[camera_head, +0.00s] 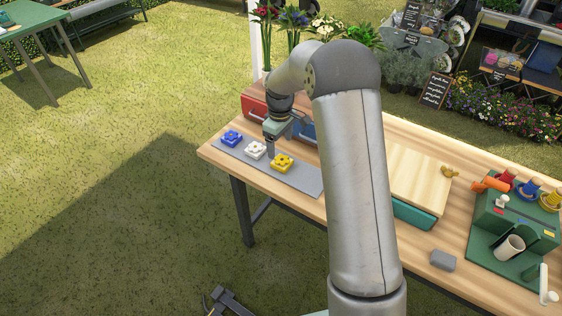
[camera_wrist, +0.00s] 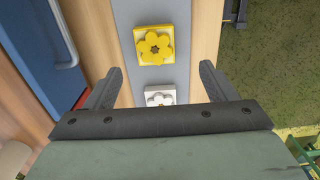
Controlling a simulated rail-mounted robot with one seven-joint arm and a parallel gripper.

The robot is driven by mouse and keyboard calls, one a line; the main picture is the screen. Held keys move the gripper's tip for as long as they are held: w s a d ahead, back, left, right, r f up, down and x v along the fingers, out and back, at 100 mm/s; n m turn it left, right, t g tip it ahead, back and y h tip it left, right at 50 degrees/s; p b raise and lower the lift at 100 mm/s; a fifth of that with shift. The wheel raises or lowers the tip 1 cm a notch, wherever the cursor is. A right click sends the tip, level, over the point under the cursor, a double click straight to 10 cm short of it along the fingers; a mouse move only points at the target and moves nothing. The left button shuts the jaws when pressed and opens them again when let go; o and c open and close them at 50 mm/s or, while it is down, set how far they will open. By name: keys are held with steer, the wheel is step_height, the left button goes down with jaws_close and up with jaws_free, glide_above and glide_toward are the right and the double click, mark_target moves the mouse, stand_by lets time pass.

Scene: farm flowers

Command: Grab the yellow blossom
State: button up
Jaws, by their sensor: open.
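The yellow blossom (camera_head: 281,163) is a flower shape on a square yellow base. It lies on a grey strip (camera_head: 305,185) on the wooden table, at the right end of a row of three blossoms. In the wrist view the yellow blossom (camera_wrist: 154,46) is ahead of the fingertips. A white blossom (camera_head: 255,150) sits in the middle of the row; in the wrist view it (camera_wrist: 160,97) shows between my fingers. A blue blossom (camera_head: 231,138) is at the left end. My gripper (camera_wrist: 160,82) is open and empty, above the row; its fingertips are hard to make out in the head view.
A red box (camera_head: 254,107) and a blue box (camera_head: 302,127) stand behind the strip. A wooden board (camera_head: 420,178), a green stand with cups (camera_head: 510,222) and a grey block (camera_head: 443,260) are on the right. Potted flowers (camera_head: 293,22) stand at the back.

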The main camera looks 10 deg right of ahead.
mark_target(282, 161)
step_height(282, 161, down, 3)
steer(key=shift+r, duration=0.1)
steer(key=f, duration=0.1)
steer(key=f+p, duration=0.2)
steer(key=f, duration=0.1)
steer(key=shift+w+d, duration=0.15)
steer(key=shift+d, duration=0.2)
steer(key=shift+f, duration=0.65)
steer(key=c, duration=1.1)
